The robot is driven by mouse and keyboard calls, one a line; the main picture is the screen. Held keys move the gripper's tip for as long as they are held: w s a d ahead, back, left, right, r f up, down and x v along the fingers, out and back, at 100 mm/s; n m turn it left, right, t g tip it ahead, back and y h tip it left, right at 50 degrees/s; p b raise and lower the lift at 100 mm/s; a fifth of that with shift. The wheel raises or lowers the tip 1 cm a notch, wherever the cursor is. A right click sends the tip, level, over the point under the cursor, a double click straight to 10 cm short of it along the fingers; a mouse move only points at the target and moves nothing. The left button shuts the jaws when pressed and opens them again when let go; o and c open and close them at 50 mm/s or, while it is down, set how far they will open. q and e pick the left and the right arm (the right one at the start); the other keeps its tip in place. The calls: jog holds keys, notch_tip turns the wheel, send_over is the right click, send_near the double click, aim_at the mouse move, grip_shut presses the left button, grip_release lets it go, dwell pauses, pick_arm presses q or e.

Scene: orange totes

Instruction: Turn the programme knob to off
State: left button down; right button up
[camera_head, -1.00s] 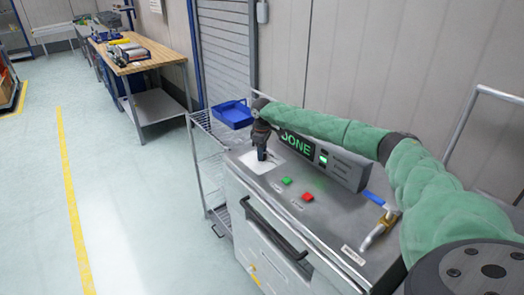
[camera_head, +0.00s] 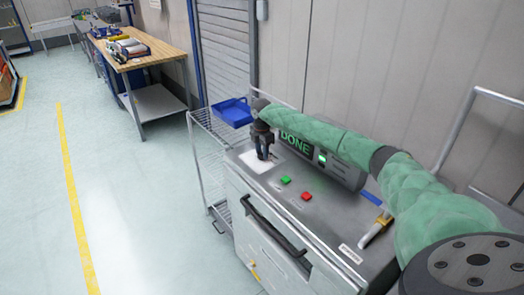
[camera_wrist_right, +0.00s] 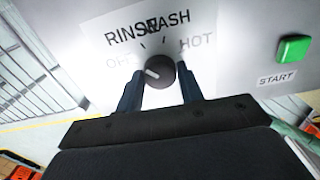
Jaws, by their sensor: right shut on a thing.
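The round dark programme knob (camera_wrist_right: 163,77) sits on a white plate (camera_wrist_right: 205,22) in the right wrist view. Words round it read OFF, RINSE, WASH and HOT; RINSE and WASH overlap. Its short white mark lies on the left side, towards the faint OFF. My right gripper (camera_wrist_right: 160,70) is shut on the knob, one finger on each side. In the head view, my right gripper (camera_head: 264,155) points down at the white plate (camera_head: 256,163) and hides the knob. My left gripper is not in view.
The steel machine top (camera_head: 325,212) carries a green button (camera_head: 286,180), a red button (camera_head: 307,196) and a display reading DONE (camera_head: 296,142). A wire rack with a blue bin (camera_head: 233,113) stands left.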

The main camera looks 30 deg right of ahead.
jog(key=n, duration=0.3)
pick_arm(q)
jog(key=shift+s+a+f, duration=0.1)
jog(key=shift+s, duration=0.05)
pick_arm(e)
jog(key=shift+n, duration=0.8)
jog(key=o, duration=1)
jog(key=shift+r, duration=0.2)
notch_tip(320, 180, up, 6)
jog(key=b, duration=0.3)
jog(key=shift+r, duration=0.1)
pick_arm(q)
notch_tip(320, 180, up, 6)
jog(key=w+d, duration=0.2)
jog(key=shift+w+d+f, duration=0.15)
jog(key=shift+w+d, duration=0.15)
pick_arm(e)
jog(key=shift+r, duration=0.6)
